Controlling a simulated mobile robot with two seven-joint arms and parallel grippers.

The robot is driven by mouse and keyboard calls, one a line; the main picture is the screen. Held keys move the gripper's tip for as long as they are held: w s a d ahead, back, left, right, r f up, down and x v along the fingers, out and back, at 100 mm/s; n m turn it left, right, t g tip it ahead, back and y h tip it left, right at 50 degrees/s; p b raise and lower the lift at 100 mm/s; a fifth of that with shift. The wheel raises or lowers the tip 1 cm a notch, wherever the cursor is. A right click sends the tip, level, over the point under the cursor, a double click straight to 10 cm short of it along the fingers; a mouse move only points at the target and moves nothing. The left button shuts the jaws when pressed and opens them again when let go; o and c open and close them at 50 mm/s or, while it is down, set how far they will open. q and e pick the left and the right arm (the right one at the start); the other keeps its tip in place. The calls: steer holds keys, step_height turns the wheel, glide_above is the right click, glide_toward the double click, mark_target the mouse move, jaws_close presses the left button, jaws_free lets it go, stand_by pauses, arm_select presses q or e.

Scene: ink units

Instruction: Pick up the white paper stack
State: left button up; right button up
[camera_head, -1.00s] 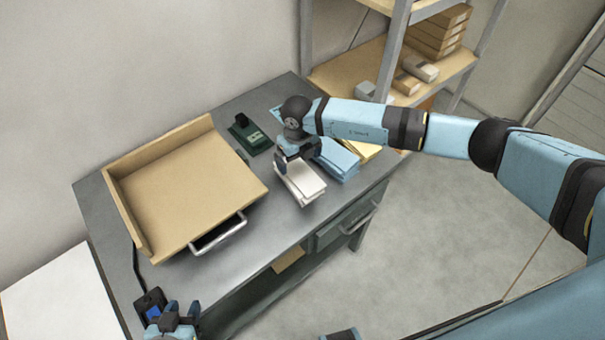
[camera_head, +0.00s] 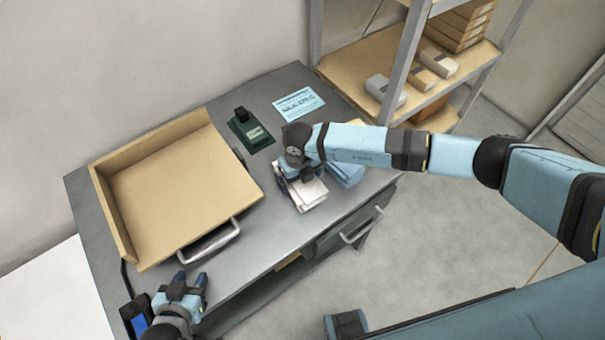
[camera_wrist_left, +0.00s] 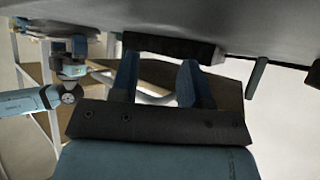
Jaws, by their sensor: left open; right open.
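The white paper stack (camera_head: 312,198) lies on the grey desk (camera_head: 250,258), near its front edge in the head view. My right gripper (camera_head: 299,182) is open and down at the stack's far end; its wrist and fingers hide that part, and I cannot tell whether it touches the paper. My left gripper (camera_head: 186,283) is open and empty at the desk's front left, below the tan tray. Its two fingers also show apart in the left wrist view (camera_wrist_left: 157,80).
A tan tray (camera_head: 180,190) with a metal handle (camera_head: 210,243) fills the desk's left. A blue paper stack (camera_head: 347,174) lies right of the white one, partly under my arm. A green device (camera_head: 250,131) and a blue printed sheet (camera_head: 298,103) lie behind. A shelf (camera_head: 440,78) stands back right.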

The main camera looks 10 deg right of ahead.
steer(key=shift+s+a+r, duration=0.1)
steer(key=shift+s, duration=0.1)
steer(key=c, duration=1.2)
steer(key=shift+r, duration=0.1)
